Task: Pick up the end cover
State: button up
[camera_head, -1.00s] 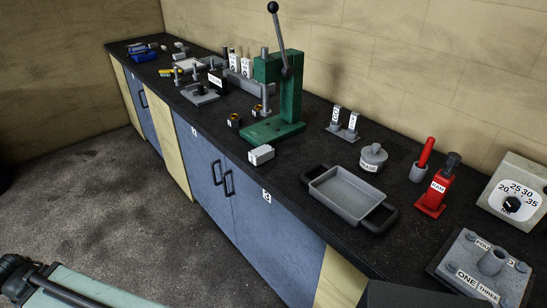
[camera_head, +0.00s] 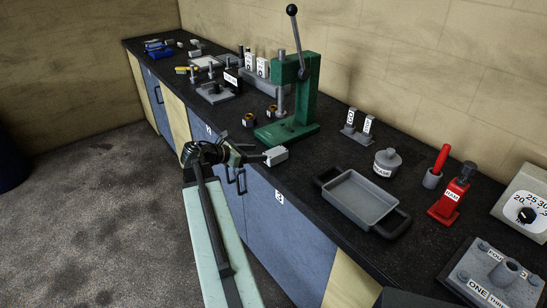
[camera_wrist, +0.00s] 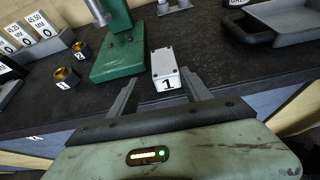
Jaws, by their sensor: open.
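A pale grey-white block (camera_head: 276,155), which I take to be the end cover, lies on the dark bench top near its front edge, just in front of the green press. In the head view my gripper (camera_head: 248,156) is at the bench's front edge, just left of the block. I cannot tell whether the fingertips touch it.
The green press (camera_head: 298,100) with its lever stands right behind the block. Two small brass-topped pieces (camera_wrist: 67,77) are to its left. A grey tray (camera_head: 360,197) with dark handles is to the right. Bench top between block and tray is clear.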

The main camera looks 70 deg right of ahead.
aim_at(281, 151)
jog(key=b+x, duration=0.2)
jog(key=x, duration=0.5)
jog(key=shift+s+a+r+b, duration=0.1)
jog(key=shift+s+r+b, duration=0.1)
jog(key=shift+b, duration=0.15)
jog(key=shift+b+x, duration=0.95)
jog(key=shift+x, duration=1.9)
jog(key=shift+s+a+r, duration=0.1)
jog(key=shift+r, duration=0.1)
grip_shut()
